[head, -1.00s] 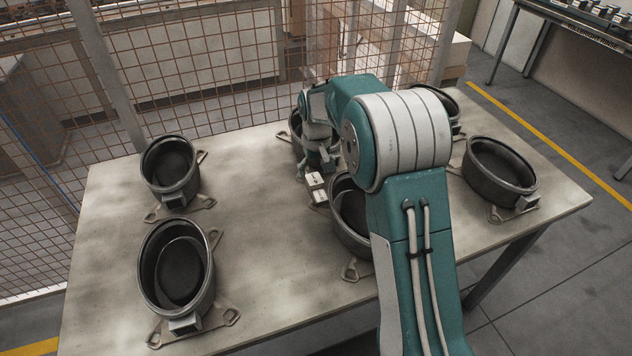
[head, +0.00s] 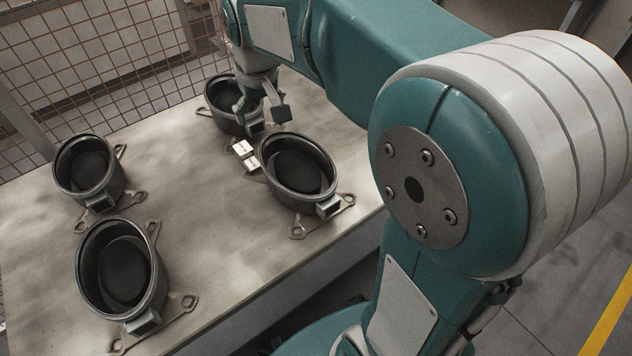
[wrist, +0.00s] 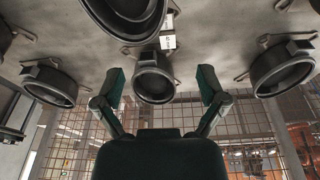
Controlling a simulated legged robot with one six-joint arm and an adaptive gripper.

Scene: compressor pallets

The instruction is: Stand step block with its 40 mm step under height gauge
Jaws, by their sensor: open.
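A small pale block with dark marks and two visible sections (head: 245,155), which looks like the step block, lies on the table between two pots. It also shows in the wrist view (wrist: 168,32), partly hidden by the large pot's edge. My gripper (head: 262,112) is open and empty, fingers pointing down, above the far pot's near side and just beyond the block in the picture. In the wrist view my two fingers (wrist: 161,84) are spread wide, with the small pot between them and the block outside them. I cannot make out a height gauge.
Dark compressor pots crowd the block: the far pot (head: 228,103) and the right pot (head: 298,168). Two more pots (head: 90,170) (head: 122,268) stand at the left on bracketed bases. The middle of the table (head: 185,190) is clear. A mesh fence (head: 85,75) runs behind.

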